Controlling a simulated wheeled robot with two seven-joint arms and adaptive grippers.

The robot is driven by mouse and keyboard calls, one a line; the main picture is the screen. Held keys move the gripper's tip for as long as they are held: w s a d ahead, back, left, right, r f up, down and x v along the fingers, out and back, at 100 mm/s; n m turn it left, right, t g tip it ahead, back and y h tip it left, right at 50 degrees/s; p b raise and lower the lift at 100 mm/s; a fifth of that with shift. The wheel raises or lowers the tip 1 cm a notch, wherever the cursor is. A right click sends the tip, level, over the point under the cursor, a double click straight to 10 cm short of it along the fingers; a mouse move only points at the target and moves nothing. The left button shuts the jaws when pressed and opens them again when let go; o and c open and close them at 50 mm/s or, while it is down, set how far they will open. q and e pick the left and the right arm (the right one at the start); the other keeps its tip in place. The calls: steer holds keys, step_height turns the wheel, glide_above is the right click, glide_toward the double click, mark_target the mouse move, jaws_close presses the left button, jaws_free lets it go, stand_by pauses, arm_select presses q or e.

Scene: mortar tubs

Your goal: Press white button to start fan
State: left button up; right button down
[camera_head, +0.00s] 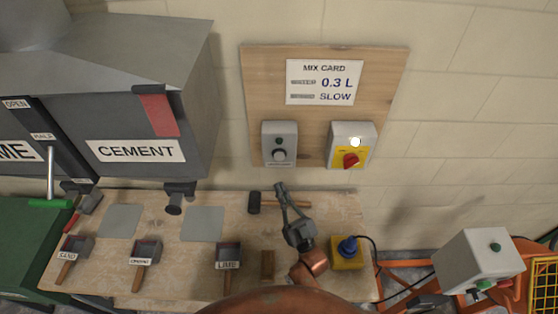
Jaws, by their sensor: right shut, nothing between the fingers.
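A round white button (355,141) shows bright on the upper right of a grey switch box (337,133). That box also carries a yellow plate with a red rotary switch (351,160). It is fixed to a wooden board on the wall. My right gripper (281,187) is shut and empty, its fingers pointing toward the wall. In the picture it is over the bench's back part, below and left of the button and apart from it. My left gripper is not in view. No fan can be made out.
A mix card (324,83) hangs above. Below are a workbench (185,262) with labelled scoops, a black-headed mallet (256,203) and a blue-and-yellow device (347,251). A cement hopper (140,110) stands left.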

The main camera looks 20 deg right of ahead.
steer(key=b, duration=0.2)
glide_toward(277, 155)
step_height(277, 155, up, 4)
steer(key=w+a, duration=0.2)
steer(key=shift+w+b, duration=0.3)
steer(key=shift+w, duration=0.35)
steer(key=shift+w, duration=0.1)
stand_by(0.9)
steer(key=shift+w+d, duration=0.1)
steer(key=shift+w, duration=0.2)
steer(key=shift+w+d, duration=0.15)
steer(key=shift+w, duration=0.4)
stand_by(0.7)
steer(key=shift+s, duration=0.15)
steer(key=shift+s+a, duration=0.25)
steer(key=shift+s, duration=0.55)
steer(key=shift+p, duration=0.3)
